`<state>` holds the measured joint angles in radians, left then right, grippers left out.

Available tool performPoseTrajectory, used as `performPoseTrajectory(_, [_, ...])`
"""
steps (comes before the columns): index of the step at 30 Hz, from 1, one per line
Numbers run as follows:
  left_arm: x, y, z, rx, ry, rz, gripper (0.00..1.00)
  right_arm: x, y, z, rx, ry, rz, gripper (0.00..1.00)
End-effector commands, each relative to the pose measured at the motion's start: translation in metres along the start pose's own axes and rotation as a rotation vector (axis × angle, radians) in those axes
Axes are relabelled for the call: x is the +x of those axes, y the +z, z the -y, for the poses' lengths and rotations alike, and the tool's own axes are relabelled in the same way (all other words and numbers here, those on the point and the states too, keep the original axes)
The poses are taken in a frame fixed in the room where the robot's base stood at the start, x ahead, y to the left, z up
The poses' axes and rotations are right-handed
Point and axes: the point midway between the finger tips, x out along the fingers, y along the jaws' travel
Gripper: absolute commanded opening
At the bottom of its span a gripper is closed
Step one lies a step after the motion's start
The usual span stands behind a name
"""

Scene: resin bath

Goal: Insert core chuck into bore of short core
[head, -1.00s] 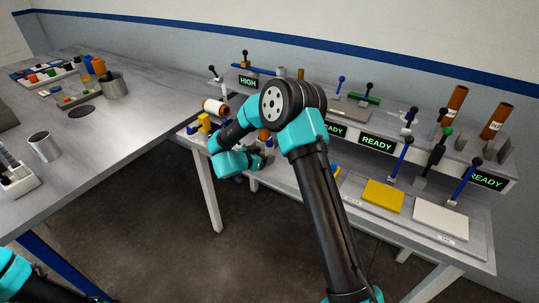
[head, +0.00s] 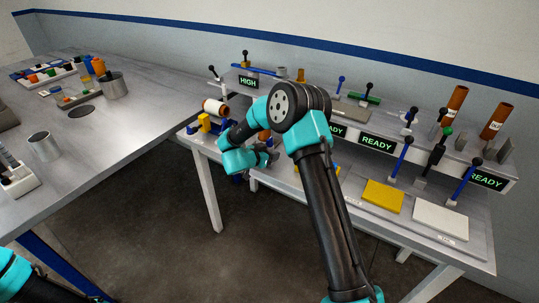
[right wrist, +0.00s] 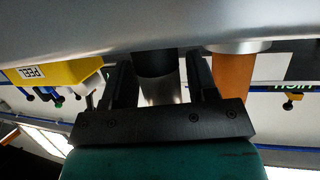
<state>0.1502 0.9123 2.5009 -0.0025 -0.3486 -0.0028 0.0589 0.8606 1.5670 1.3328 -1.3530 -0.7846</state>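My right gripper (head: 273,158) is low at the front edge of the right bench, partly hidden by my own arm. In the right wrist view its two dark fingers (right wrist: 162,85) are spread, with a black and silver cylinder (right wrist: 160,90), perhaps the core chuck, between them. A thin gap shows at the right finger; contact on the left is unclear. A short orange-brown core (right wrist: 233,75) with a grey collar stands just right of the fingers; it partly shows behind my arm in the head view (head: 264,135). My left gripper is out of view.
A brown and white roll (head: 215,107) lies beside a yellow block (head: 204,121) at the bench's left end. A yellow plate (head: 383,196) and a white plate (head: 440,220) lie to the right. Lever clamps and lit signs line the raised shelf behind.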

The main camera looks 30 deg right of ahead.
Motion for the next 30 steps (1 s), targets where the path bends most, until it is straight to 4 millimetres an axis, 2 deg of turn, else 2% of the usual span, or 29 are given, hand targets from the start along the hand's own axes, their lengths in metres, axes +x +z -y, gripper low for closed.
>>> performPoseTrajectory(2, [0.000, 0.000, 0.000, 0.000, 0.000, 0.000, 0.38, 0.000, 0.000, 0.000, 0.000, 0.000, 0.000, 0.45])
performPoseTrajectory(14, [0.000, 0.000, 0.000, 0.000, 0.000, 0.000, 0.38, 0.000, 0.000, 0.000, 0.000, 0.000, 0.000, 0.07])
performPoseTrajectory(23, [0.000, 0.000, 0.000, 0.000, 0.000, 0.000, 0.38, -0.001, -0.002, 0.000, 0.001, 0.000, -0.001, 0.06])
performPoseTrajectory(30, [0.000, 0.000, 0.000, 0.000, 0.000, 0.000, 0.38, -0.006, -0.018, 0.000, 0.003, -0.001, -0.002, 0.06])
